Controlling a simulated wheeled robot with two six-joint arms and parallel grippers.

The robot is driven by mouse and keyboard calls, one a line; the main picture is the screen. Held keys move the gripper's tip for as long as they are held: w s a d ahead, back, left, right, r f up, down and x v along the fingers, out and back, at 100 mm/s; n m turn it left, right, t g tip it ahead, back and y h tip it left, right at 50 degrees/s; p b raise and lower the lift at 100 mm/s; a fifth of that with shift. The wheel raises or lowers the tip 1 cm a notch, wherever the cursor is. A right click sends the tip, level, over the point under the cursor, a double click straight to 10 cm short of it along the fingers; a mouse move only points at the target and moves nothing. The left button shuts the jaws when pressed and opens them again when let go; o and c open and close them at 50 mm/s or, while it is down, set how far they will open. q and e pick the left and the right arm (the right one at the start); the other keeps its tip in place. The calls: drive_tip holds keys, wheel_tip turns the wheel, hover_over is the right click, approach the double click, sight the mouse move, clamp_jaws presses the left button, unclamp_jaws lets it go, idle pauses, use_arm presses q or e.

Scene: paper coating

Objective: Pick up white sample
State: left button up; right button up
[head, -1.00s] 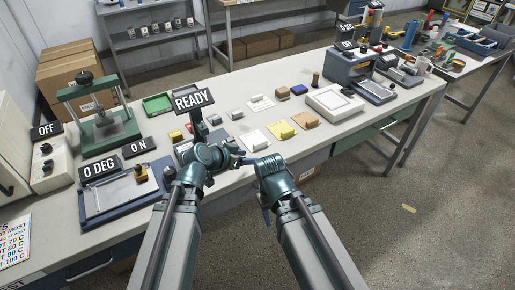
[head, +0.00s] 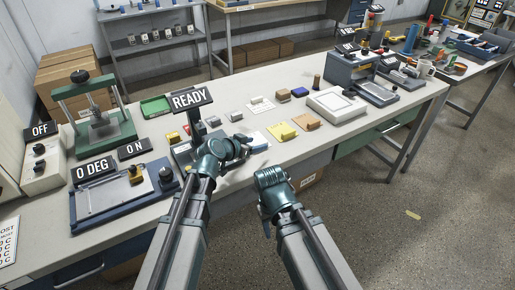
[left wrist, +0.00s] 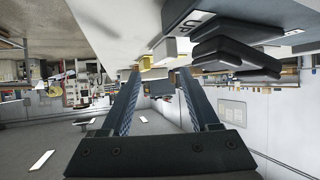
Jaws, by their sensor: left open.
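The white sample (head: 260,138) is a flat white piece on the bench, left of a yellow sample (head: 282,131) and a tan sample (head: 307,120). My left gripper (head: 246,142) is over the bench at its left side and hides part of it. I cannot tell if they touch. In the left wrist view, the fingers of my left gripper (left wrist: 159,72) are spread apart with nothing held between them. I cannot make out the white sample in that view. My right gripper (head: 270,180) is near the bench's front edge; its fingers are not clear.
A READY sign (head: 190,99) stands behind my left gripper. Several small blocks lie behind the samples. A white tray (head: 337,104) stands to the right. A blue-framed plate device (head: 118,192) and a green press (head: 98,118) stand at the left.

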sight(264, 142)
use_arm(q)
drive_tip(key=shift+b+x, duration=1.15)
drive_tip(key=shift+x, duration=1.15)
drive_tip(key=shift+w+d+f, duration=0.2)
drive_tip(key=shift+w, duration=0.05)
drive_tip(key=shift+s, duration=0.1)
drive_tip(key=shift+c, duration=0.4)
clamp_jaws()
